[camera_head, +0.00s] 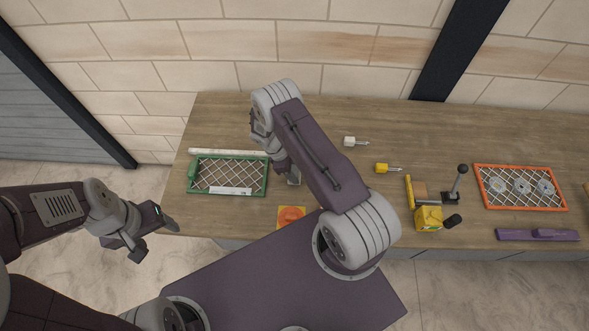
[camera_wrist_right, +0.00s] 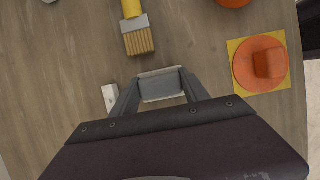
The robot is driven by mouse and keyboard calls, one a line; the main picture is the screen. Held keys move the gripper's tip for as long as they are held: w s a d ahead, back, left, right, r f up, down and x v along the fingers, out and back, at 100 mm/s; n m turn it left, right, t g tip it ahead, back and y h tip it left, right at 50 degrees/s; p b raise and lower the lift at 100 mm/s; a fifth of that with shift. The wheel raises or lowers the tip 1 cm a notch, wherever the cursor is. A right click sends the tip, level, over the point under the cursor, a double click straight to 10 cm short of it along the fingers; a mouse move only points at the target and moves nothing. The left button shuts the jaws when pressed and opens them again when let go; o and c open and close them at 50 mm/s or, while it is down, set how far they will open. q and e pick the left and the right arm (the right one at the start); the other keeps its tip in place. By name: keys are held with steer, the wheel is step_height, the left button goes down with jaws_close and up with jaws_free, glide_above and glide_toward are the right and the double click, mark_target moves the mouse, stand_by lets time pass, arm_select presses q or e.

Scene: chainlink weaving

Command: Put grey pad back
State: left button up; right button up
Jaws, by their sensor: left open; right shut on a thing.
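The grey pad (camera_wrist_right: 162,86) is a small pale grey block between the two fingers of my right gripper (camera_wrist_right: 155,86) in the right wrist view. The gripper is shut on it above the wooden table. In the head view the right gripper (camera_head: 292,178) hangs just right of the green-framed mesh panel, and its own arm covers part of it. I cannot tell whether the pad touches the table. My left gripper (camera_head: 155,239) is open and empty, off the table's front left edge.
An orange pad on a yellow square (camera_wrist_right: 262,65) lies near the front edge. A yellow-handled brush (camera_wrist_right: 138,38) lies beyond the right gripper. The green-framed mesh panel (camera_head: 267,180), orange-framed panel (camera_head: 568,208), yellow clamp device (camera_head: 428,218) and purple bar (camera_head: 520,235) also lie on the table.

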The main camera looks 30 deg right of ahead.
steer(key=shift+w+f, duration=0.15)
steer(key=shift+f+b, duration=0.25)
steer(key=shift+b, duration=0.2)
steer(key=o, duration=1.4)
steer(key=shift+r, duration=0.1)
